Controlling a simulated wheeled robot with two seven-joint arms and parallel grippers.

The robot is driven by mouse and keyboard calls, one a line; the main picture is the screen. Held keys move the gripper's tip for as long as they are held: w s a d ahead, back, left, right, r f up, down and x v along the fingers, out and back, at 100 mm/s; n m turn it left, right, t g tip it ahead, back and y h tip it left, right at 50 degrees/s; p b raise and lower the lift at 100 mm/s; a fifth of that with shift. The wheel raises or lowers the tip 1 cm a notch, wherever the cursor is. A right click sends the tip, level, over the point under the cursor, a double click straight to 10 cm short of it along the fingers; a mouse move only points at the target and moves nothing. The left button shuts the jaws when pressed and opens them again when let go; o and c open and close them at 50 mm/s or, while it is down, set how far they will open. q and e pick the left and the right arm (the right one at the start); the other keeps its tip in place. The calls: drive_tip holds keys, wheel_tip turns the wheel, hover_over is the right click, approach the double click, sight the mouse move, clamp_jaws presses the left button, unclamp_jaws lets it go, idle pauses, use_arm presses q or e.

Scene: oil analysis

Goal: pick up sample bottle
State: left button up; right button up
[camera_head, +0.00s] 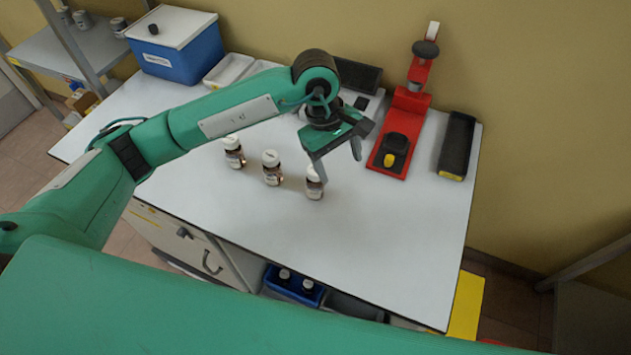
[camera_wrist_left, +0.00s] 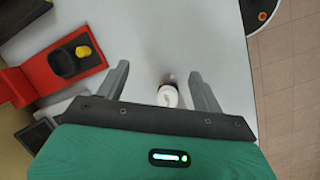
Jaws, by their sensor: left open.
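Three small brown sample bottles with white caps stand in a row on the white table: a left bottle (camera_head: 234,153), a middle bottle (camera_head: 271,169) and a right bottle (camera_head: 314,184). My left gripper (camera_head: 340,168) is open just above and beside the right bottle, its fingers pointing down. My right gripper is not in view.
A red stand (camera_head: 405,130) with a black and yellow part and a black tray (camera_head: 457,146) stand at the back right. A blue cooler (camera_head: 180,50) and white trays (camera_head: 230,68) are at the back left. The table's front right (camera_head: 400,240) is clear.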

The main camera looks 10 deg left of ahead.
sight(316, 182)
use_arm(q)
drive_tip(key=w+a+y, duration=0.2)
drive_tip(key=a, duration=0.1)
drive_tip(key=w+a+t, duration=0.1)
drive_tip(key=a, duration=0.1)
drive_tip(key=shift+a+r+y, duration=0.15)
drive_tip(key=shift+r+y, duration=0.15)
drive_tip(key=shift+y, duration=0.1)
drive_tip(key=shift+a+f, duration=0.15)
drive_tip(key=shift+f, duration=0.05)
wheel_tip(316, 182, down, 8)
drive_tip(key=p, duration=0.2)
drive_tip(key=shift+s+r+p, duration=0.1)
drive_tip(key=shift+p, duration=0.25)
drive_tip(key=shift+f+p, duration=0.4)
wheel_tip(316, 182, down, 4)
drive_tip(key=shift+s+p, duration=0.15)
drive_tip(key=shift+p, duration=1.05)
drive_tip(key=shift+f, duration=0.35)
drive_tip(key=shift+c, duration=0.5)
drive_tip(key=c, duration=1)
